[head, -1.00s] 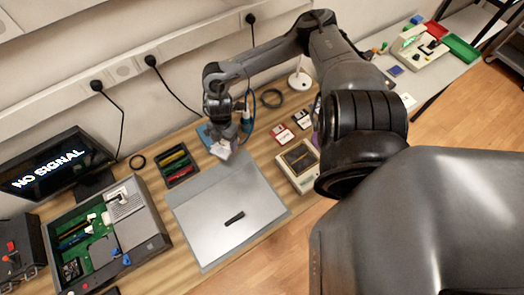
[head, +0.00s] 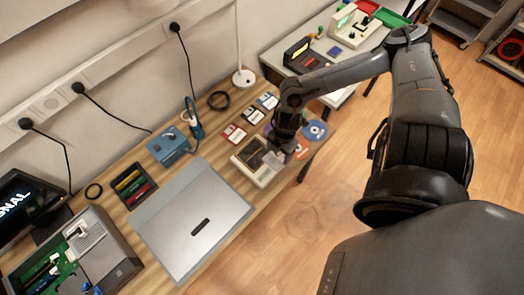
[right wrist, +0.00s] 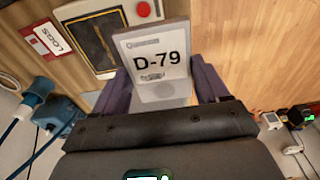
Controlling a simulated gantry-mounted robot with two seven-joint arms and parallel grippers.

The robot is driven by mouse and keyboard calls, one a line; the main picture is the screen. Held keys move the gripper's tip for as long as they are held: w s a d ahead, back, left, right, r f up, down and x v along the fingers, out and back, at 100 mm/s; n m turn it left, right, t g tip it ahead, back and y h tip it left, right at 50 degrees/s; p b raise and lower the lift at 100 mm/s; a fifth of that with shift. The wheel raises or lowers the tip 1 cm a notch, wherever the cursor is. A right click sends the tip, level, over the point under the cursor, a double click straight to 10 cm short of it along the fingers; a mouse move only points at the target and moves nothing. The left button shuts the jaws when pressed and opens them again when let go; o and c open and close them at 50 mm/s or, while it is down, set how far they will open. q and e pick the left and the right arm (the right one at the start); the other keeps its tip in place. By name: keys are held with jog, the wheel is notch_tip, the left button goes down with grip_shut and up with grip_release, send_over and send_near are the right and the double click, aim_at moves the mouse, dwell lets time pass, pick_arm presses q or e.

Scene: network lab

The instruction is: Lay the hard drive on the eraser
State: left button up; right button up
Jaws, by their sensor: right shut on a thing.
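The hard drive (head: 273,160) is a flat grey-white block; its label reads D-79 in the right wrist view (right wrist: 156,66). My right gripper (head: 280,153) is shut on it, with a dark purple finger at each side of the drive in the right wrist view (right wrist: 160,78). The eraser appears to be the beige box (head: 246,157) with a dark window and a red button, also in the right wrist view (right wrist: 98,60). The drive overlaps the box's right part in the head view; I cannot tell whether they touch. My left gripper is not in view.
Floppy disks (head: 235,133) lie behind the box, and round discs (head: 316,130) lie to its right near the table edge. A blue device (head: 168,146) stands at the back.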

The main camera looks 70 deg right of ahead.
jog(key=shift+w+d+f, duration=0.1)
jog(key=shift+w+f, duration=0.25)
jog(key=shift+f, duration=0.05)
jog(key=b, duration=0.3)
send_over(254, 154)
notch_tip(254, 154, down, 6)
jog(key=shift+d+f, duration=0.15)
jog(key=shift+s+f, duration=0.1)
jog(key=shift+f, duration=1.9)
jog(key=shift+f, duration=0.2)
jog(key=o, duration=1.2)
